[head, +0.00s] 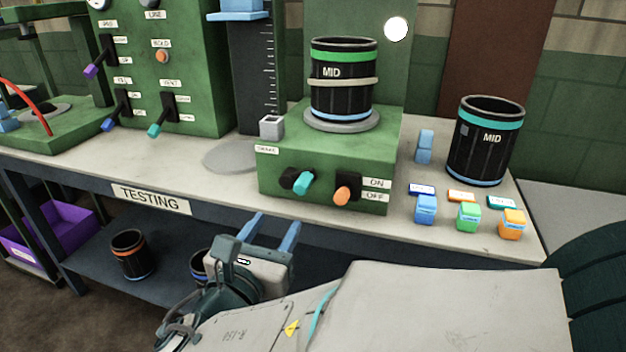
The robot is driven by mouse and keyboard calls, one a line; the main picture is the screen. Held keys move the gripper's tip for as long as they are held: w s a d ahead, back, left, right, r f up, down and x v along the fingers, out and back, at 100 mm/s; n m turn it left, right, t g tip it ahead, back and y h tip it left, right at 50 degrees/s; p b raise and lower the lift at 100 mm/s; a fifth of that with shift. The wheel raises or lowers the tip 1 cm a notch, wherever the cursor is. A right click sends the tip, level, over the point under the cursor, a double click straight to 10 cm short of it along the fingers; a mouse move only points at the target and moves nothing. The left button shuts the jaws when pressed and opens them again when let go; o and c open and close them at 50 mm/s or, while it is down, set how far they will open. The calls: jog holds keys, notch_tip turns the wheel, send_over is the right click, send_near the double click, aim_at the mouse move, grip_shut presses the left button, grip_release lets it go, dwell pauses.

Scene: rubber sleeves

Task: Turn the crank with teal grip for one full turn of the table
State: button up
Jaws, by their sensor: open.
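The crank with the teal grip (303,183) sticks out of the front face of a green box (325,155), on a black arm. On top of the box is the round grey turntable (340,120). A black sleeve (343,95) marked MID stands on it, with a green band near the top, a pale band around its middle and a blue lower rim. My gripper (271,232) is open and empty, its two blue fingers apart. In the picture it is below and left of the teal grip, in front of the bench edge. Nothing hides the grip.
An orange-gripped switch (345,193) marked ON and OFF sits right of the crank. A control panel (160,70) with levers, one teal-tipped, stands left.

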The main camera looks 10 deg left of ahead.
aim_at(299, 191)
jog(key=w, duration=0.4)
jog(key=w+b, duration=0.1)
jog(key=w, duration=0.3)
jog(key=w+d, duration=0.1)
jog(key=w, duration=0.4)
jog(key=shift+d+b, duration=0.1)
jog(key=shift+b, duration=0.25)
jog(key=c, duration=1)
